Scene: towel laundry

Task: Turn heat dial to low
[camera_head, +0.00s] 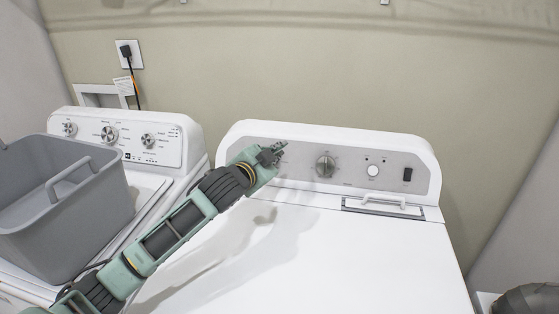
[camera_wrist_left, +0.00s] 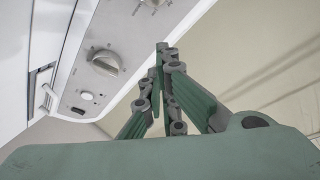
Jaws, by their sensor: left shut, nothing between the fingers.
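The dryer's light grey control panel (camera_head: 345,182) holds a large silver dial (camera_head: 325,166), which also shows in the left wrist view (camera_wrist_left: 105,62). Another dial (camera_wrist_left: 151,3) is cut off at the top edge of the left wrist view; in the head view my gripper covers that part of the panel. I cannot read which one is the heat dial. My left gripper (camera_head: 275,149) is shut and empty in front of the panel's left end, left of the large dial. Its closed fingers (camera_wrist_left: 163,55) appear apart from the large dial. My right gripper is out of view.
A round white button (camera_head: 373,170) and a black switch (camera_head: 407,174) are right of the large dial. The dryer's white top (camera_head: 370,255) is clear except under my arm. At left, a grey basket (camera_head: 85,225) stands on the washer (camera_head: 165,165).

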